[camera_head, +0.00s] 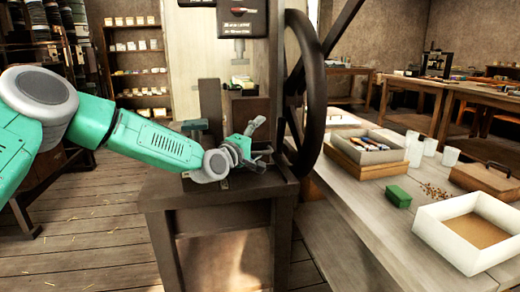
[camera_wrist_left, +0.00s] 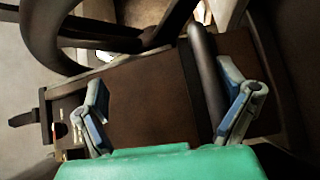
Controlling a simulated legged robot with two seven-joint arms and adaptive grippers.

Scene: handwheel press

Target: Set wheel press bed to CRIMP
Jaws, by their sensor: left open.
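The wheel press stands in the middle of the head view, with a large dark handwheel (camera_head: 313,95) at its right side. A dark panel (camera_head: 240,20) with small lettering and a red mark is at the top; I cannot read it. My left gripper (camera_head: 263,144) is open over the press table (camera_head: 195,192). In the left wrist view its fingers (camera_wrist_left: 165,85) are spread above a brown flat surface (camera_wrist_left: 150,105), with a dark round bar (camera_wrist_left: 206,75) near the right finger. I see nothing clamped between them. I cannot tell the bed's setting. My right gripper is not in view.
To the right a long bench holds a white tray (camera_head: 475,232), a green box (camera_head: 398,196), an open box (camera_head: 368,147) and white cups (camera_head: 430,146). Shelves (camera_head: 140,60) stand at the back left. The wooden floor at the left front is clear.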

